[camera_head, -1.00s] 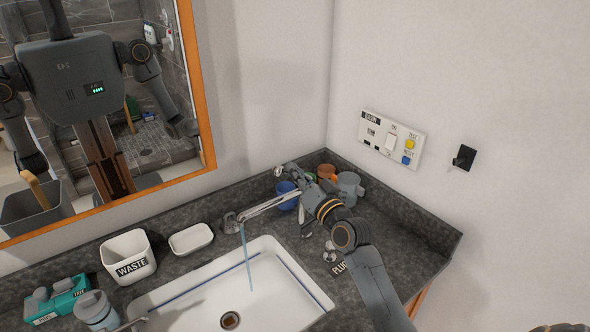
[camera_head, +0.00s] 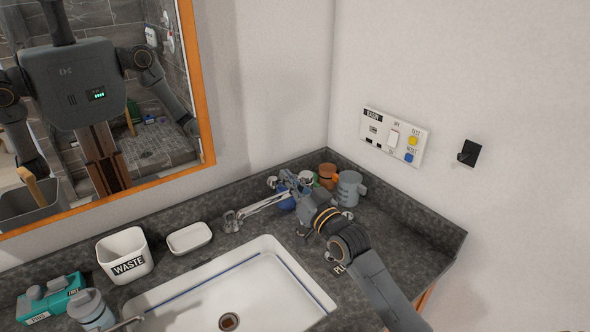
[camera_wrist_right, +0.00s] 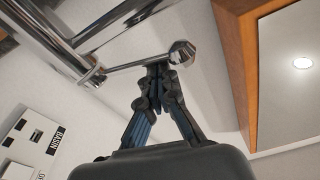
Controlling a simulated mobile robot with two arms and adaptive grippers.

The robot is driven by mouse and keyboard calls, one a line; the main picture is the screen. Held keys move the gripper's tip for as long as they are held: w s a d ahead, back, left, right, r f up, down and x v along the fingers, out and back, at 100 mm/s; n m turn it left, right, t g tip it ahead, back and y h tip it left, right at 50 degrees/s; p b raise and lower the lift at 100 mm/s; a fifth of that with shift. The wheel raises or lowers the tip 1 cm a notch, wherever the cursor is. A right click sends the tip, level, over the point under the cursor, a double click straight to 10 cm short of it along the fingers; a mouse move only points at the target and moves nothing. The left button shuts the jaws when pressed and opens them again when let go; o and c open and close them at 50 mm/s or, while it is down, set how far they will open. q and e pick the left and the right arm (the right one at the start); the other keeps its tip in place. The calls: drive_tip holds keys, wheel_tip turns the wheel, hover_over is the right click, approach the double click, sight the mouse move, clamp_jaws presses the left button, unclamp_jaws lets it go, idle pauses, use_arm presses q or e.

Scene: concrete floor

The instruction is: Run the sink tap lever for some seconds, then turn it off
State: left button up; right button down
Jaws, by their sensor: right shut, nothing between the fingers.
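The chrome sink tap (camera_head: 262,205) stands at the basin's right end, with its spout reaching left over the white sink (camera_head: 150,309). No water shows under the spout. The tap lever ends in a round knob (camera_head: 272,182); in the wrist view the thin lever (camera_wrist_right: 138,64) and its knob (camera_wrist_right: 183,52) lie just beyond my fingertips. My right gripper (camera_head: 284,179) is shut and empty. Its fingertips (camera_wrist_right: 158,67) are at the lever close to the knob; whether they touch it I cannot tell. My left gripper is not in view.
A soap dish (camera_head: 189,238) and waste bin (camera_head: 126,256) stand left of the tap. A switch panel (camera_head: 393,137) is on the right wall.

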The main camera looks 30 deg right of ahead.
wheel_tip(320, 180, up, 5)
drive_tip(key=w+p, duration=0.1)
drive_tip(key=p, duration=0.3)
drive_tip(key=s+d+f+b, duration=0.2)
drive_tip(key=s+b, duration=0.2)
drive_tip(key=s, duration=0.6)
drive_tip(key=shift+f, duration=0.3)
